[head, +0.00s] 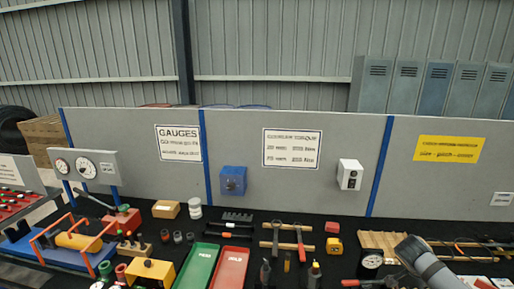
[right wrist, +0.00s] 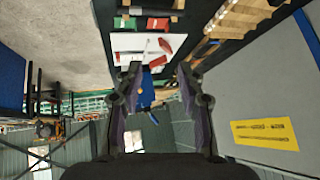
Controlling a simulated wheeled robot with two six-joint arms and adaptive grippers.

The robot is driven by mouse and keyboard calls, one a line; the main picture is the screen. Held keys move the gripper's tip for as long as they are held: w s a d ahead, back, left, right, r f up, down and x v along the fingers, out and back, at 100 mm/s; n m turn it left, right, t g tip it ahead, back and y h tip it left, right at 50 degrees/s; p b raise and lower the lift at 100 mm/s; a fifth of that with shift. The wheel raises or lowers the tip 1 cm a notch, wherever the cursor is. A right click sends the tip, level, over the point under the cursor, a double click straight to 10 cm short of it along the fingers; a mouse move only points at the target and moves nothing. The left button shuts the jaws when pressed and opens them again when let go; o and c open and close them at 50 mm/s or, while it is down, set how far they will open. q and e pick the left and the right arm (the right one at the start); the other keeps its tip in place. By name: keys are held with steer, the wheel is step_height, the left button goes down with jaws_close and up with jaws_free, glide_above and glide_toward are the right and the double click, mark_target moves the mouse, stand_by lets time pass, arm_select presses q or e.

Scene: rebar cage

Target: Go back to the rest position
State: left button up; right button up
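My right gripper (right wrist: 158,82) shows in the right wrist view with its two dark fingers spread wide. It is open, and nothing is held between the fingers. In the head view only a grey rounded link of my right arm shows at the lower right, over the bench edge; the gripper's fingers cannot be made out there. My left gripper is not in either view.
A black bench (head: 345,215) full of tools runs across the head view, with green (head: 197,265) and red (head: 232,268) trays, hammers (head: 299,238) and a wooden rack (head: 380,242). A grey panel (head: 350,130) stands behind it. A yellow sign (right wrist: 264,134) shows in the right wrist view.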

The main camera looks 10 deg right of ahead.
steer(key=s+d+f+n+h, duration=0.1)
steer(key=s+d+f+n, duration=0.35)
steer(key=d+f, duration=0.35)
steer(key=s+d+f+n, duration=0.3)
steer(key=d+f+n, duration=0.3)
steer(key=d, duration=0.4)
steer(key=s+d+f+n+t+h, duration=0.1)
steer(key=s+d+f+n, duration=0.2)
steer(key=s+d+n, duration=0.4)
steer(key=s+d+f+n, duration=0.3)
steer(key=s+d+n, duration=0.15)
steer(key=s, duration=0.55)
steer(key=s+a+f+g+y, duration=0.15)
steer(key=s+a+f, duration=0.25)
steer(key=a+f, duration=0.85)
steer(key=s+a+f+t+y, duration=0.1)
steer(key=s+a+f+y, duration=0.2)
steer(key=a+f, duration=0.95)
steer(key=s+a+f+m+y, duration=0.1)
steer(key=a+f+y, duration=0.15)
steer(key=a, duration=1.35)
steer(key=s+a+f+m+y, duration=0.1)
steer(key=s+a+f+y, duration=0.15)
steer(key=a, duration=1.45)
step_height(320, 180, down, 11)
steer(key=b, duration=1)
steer(key=shift+w+f+g, duration=0.2)
steer(key=shift+w+g, duration=0.25)
steer(key=shift+d+h, duration=0.1)
steer(key=shift+h, duration=0.15)
